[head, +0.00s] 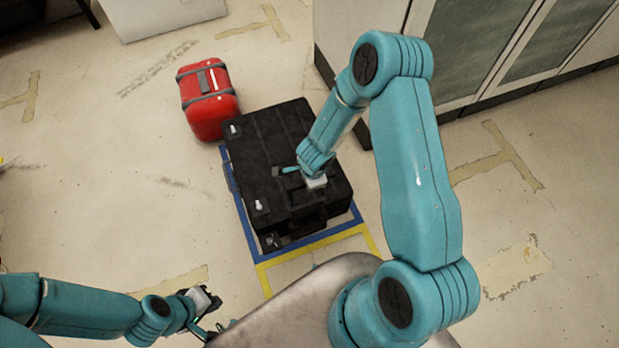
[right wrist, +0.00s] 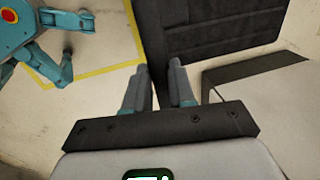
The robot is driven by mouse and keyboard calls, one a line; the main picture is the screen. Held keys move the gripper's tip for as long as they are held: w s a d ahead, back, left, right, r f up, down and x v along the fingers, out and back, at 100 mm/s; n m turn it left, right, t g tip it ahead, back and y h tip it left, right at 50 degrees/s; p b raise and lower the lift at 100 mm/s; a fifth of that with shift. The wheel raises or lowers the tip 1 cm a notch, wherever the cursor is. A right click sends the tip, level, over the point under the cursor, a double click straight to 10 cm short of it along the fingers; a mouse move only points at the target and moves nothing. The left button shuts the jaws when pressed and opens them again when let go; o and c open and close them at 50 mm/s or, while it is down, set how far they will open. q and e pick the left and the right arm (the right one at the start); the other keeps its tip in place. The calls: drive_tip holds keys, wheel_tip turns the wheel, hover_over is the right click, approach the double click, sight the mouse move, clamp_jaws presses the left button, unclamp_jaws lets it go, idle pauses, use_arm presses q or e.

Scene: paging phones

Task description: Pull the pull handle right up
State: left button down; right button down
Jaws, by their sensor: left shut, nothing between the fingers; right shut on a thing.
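A large black case (head: 262,150) lies on the floor inside a blue and yellow taped outline. My right gripper (head: 284,170) is over the case's top, towards its right side. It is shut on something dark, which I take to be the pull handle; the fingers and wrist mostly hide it. In the right wrist view, my right gripper's fingers (right wrist: 160,82) stand a little apart beside the black case (right wrist: 210,30). My left gripper (head: 213,327) is shut and empty at the lower left, away from the case.
A red case (head: 208,98) with dark straps stands just behind the black case, to the left. Grey cabinets (head: 480,50) line the upper right, and a white box (head: 160,15) is at the top. The floor to the left is mostly clear.

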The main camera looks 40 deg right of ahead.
drive_tip(key=c, duration=1)
unclamp_jaws()
drive_tip(key=shift+w+r, duration=0.1)
drive_tip(key=shift+r, duration=0.15)
drive_tip(key=shift+o, duration=0.2)
drive_tip(key=s+r+p, duration=0.3)
drive_tip(key=r+p, duration=0.3)
drive_tip(key=r, duration=1)
drive_tip(key=shift+s+a+p, duration=0.15)
drive_tip(key=shift+a+p, duration=0.2)
drive_tip(key=shift+a, duration=0.05)
